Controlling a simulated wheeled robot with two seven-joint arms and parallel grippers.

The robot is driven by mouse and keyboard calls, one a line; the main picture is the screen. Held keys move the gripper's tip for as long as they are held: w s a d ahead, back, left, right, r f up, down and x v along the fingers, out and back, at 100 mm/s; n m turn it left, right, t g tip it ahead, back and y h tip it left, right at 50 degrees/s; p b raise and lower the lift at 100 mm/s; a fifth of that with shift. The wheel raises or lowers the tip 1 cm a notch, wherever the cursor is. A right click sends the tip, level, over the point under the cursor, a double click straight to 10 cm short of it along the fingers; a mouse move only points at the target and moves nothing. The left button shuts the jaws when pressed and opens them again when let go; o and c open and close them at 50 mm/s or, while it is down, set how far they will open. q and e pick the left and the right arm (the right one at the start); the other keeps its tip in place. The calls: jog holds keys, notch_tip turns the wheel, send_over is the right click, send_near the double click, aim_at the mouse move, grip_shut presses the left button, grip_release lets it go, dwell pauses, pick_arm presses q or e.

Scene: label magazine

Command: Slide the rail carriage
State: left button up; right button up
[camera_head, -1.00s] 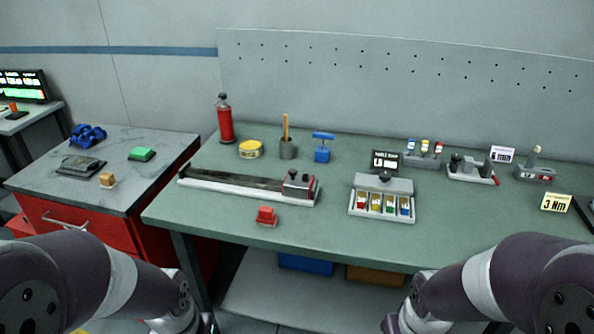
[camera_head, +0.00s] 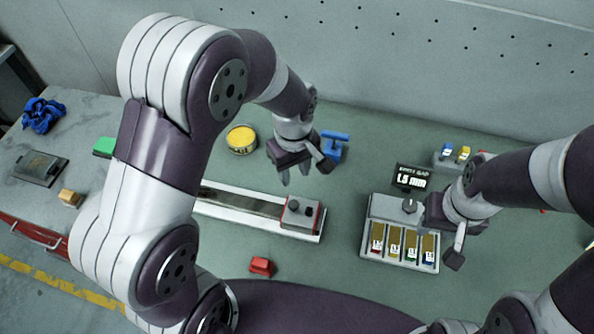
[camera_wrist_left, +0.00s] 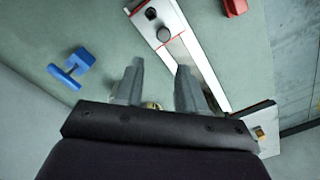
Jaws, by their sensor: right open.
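The rail (camera_head: 240,205) lies on the green table, a long pale bar with a dark slot. The grey carriage (camera_head: 300,213), with a dark knob and red edging, sits at the rail's right end. It also shows at the top of the left wrist view (camera_wrist_left: 160,27). My left gripper (camera_head: 304,176) hangs above the table just behind the carriage, apart from it. In the left wrist view its two fingers (camera_wrist_left: 160,68) are spread with nothing between them. My right gripper (camera_head: 452,250) is open over the right side of the label magazine. My left arm hides the rail's left end.
The label magazine (camera_head: 378,208) and a small display (camera_head: 412,178) stand to the right.

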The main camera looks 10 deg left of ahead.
pick_arm(q)
jog(key=p, duration=0.1)
send_over(293, 204)
jog(key=f, duration=0.5)
jog(key=shift+s+f, duration=0.3)
jog(key=shift+s, duration=0.05)
jog(key=f, duration=0.2)
jog(key=f+p, duration=0.1)
jog(key=f, duration=0.1)
jog(key=w+f, duration=0.1)
jog(key=f, duration=0.1)
jog(key=shift+f, duration=0.25)
jog(key=shift+s, duration=0.25)
jog(key=shift+w+f, duration=0.1)
jog(key=shift+w, duration=0.05)
grip_shut()
pick_arm(e)
jog(key=r, duration=0.1)
jog(key=s+r, duration=0.1)
jog(key=shift+r, duration=0.4)
